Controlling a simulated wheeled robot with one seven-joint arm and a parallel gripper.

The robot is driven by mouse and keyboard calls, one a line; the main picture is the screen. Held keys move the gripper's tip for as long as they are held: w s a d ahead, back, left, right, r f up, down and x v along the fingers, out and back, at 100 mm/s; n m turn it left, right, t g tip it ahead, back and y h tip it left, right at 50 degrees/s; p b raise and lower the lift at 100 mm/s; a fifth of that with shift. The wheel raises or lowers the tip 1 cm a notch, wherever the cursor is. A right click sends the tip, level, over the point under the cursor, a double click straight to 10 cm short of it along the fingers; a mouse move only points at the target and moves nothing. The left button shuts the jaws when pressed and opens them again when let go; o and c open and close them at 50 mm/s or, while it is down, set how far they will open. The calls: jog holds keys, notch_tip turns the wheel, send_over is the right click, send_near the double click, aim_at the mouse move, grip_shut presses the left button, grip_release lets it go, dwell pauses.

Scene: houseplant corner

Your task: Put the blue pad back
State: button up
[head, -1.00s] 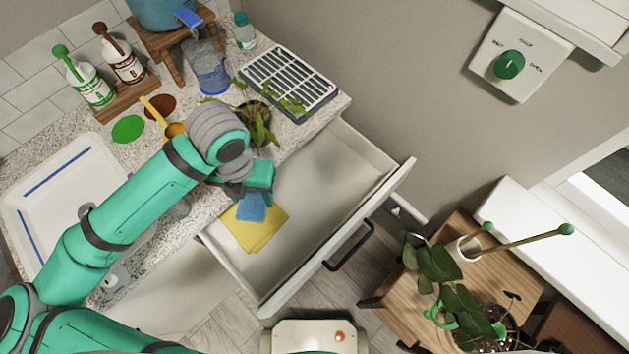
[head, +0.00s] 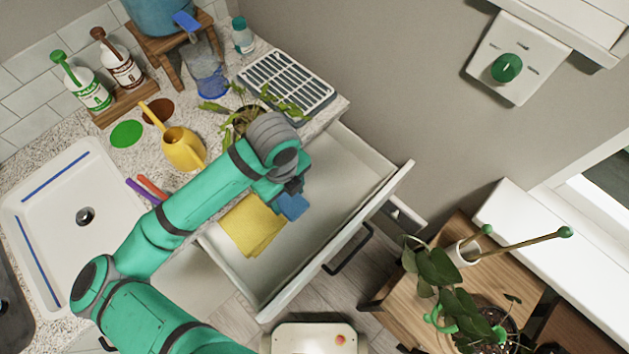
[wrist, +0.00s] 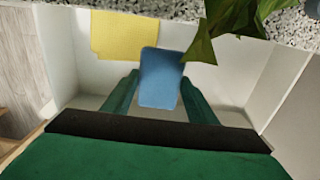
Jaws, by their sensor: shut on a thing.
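The blue pad (head: 292,206) is a small flat blue rectangle. My gripper (wrist: 158,90) is shut on the blue pad, which also shows between the two green fingers in the wrist view (wrist: 160,76). The gripper holds it over the open drawer (head: 331,200); how high it is above the drawer floor I cannot tell. A yellow cloth (head: 250,226) lies in the drawer to the left of the pad. It also shows in the wrist view (wrist: 122,36), just beyond the pad. My wrist hides part of the drawer in the head view.
A leafy plant (head: 240,115) on the counter overhangs the drawer's back edge, and its leaves (wrist: 230,28) hang close to the pad in the wrist view. The drawer's right part is bare.

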jog(key=w+d+f, duration=0.3)
jog(key=w+d, duration=0.1)
jog(key=w, duration=0.2)
send_over(314, 185)
jog(key=f, duration=0.3)
jog(key=s+f, duration=0.1)
jog(key=f, duration=0.1)
jog(key=shift+a, duration=0.25)
jog(key=shift+w+d+f, duration=0.15)
jog(key=shift+w+f, duration=0.25)
jog(key=shift+f, duration=0.05)
jog(key=shift+w+f, duration=0.2)
jog(key=shift+f, duration=1.35)
jog(key=shift+d+f, duration=0.1)
jog(key=shift+d, duration=0.1)
jog(key=shift+s+a+f, duration=0.1)
jog(key=shift+a, duration=0.25)
jog(key=o, duration=1)
jog(key=shift+o, duration=0.5)
jog(key=shift+d, duration=0.15)
